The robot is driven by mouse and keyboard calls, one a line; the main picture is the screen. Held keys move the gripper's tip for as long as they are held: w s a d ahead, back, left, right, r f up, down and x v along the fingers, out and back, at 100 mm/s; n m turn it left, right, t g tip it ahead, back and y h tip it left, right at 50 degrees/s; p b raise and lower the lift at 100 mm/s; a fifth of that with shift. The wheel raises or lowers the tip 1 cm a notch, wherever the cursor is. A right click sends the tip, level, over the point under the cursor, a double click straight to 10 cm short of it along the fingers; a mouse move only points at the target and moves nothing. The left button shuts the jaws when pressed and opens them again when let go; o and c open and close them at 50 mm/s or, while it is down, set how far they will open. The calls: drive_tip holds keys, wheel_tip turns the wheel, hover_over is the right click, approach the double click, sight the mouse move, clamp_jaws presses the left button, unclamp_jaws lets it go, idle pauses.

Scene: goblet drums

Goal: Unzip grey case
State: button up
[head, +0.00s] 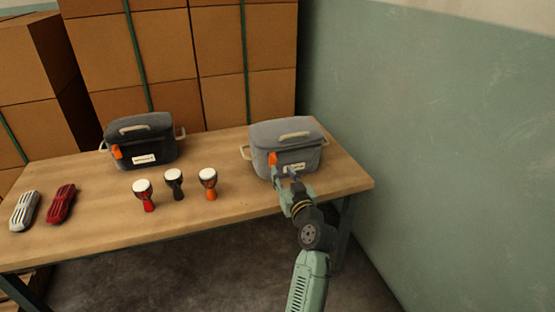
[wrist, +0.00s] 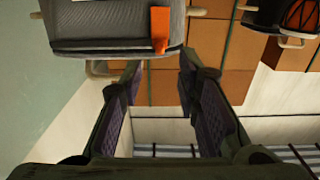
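The grey case (head: 298,137) stands at the right end of the table, its lid down. Its orange zip pull (head: 272,158) hangs at the front left. My gripper (head: 284,174) is in front of the case, just below and right of the pull. In the wrist view, my gripper (wrist: 160,68) is open with nothing between its fingers. The grey case (wrist: 100,25) fills the top left there, with the orange zip pull (wrist: 160,28) just beyond the fingertips, apart from them.
A dark case (head: 145,135) with an orange pull stands at the back left of the wooden table (head: 110,225). Red (head: 147,197), black (head: 175,187) and orange (head: 209,190) goblet drums stand between the cases. Grey (head: 24,211) and red (head: 61,204) slotted objects lie far left. A wall (head: 440,130) rises at right.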

sight(276, 161)
drive_tip(key=p+x, duration=0.1)
drive_tip(key=x, duration=0.6)
drive_tip(key=shift+w, duration=0.15)
drive_tip(key=shift+c, duration=0.4)
clamp_jaws()
